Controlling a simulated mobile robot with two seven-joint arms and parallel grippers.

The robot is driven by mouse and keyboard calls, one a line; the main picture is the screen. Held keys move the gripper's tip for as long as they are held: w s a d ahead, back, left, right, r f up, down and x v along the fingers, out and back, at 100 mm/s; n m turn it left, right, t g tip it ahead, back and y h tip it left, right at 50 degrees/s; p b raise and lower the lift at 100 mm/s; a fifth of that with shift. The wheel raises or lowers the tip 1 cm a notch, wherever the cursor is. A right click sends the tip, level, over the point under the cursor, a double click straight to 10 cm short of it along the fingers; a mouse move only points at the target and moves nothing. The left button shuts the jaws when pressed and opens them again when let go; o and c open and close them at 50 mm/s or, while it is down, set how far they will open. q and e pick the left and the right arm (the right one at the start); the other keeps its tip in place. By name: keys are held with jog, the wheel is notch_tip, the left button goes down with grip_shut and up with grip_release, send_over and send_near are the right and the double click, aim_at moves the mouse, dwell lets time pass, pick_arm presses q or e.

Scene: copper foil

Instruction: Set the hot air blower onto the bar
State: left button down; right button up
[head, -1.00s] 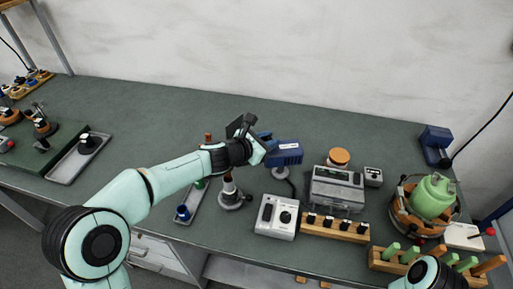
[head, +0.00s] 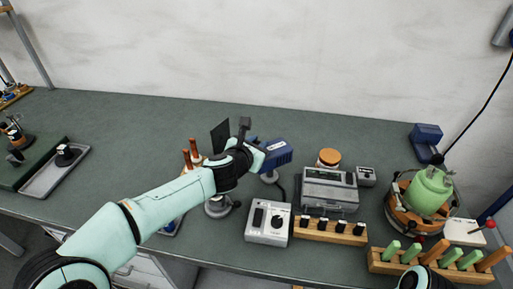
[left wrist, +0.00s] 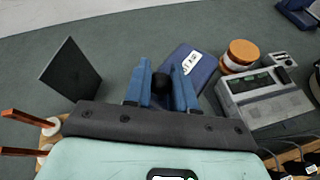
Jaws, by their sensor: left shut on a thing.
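The hot air blower (head: 276,154) is a blue block with a white label, which reads "AIR" in the left wrist view (left wrist: 198,72). My left gripper (head: 254,149) is shut at its left end. In the left wrist view the two blue fingers (left wrist: 161,84) stand on either side of a dark round knob beside the block. In the head view the blower appears over a small round silver base (head: 268,176); I cannot tell whether they touch. I cannot clearly make out which thing is the bar. My right gripper is outside the frame; only a bit of its arm shows.
A dark upright plate (head: 220,136) stands left of the gripper.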

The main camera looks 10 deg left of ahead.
pick_arm(q)
jog(key=shift+s+d+n+y+b, duration=0.2)
jog(key=shift+s+n+y+b, duration=0.05)
jog(key=shift+n+y+b, duration=0.6)
jog(key=c, duration=1)
grip_release()
jog(key=p+v, duration=0.1)
jog(key=v, duration=1.2)
jog(key=shift+s+d+f, duration=0.1)
jog(key=shift+s, duration=0.2)
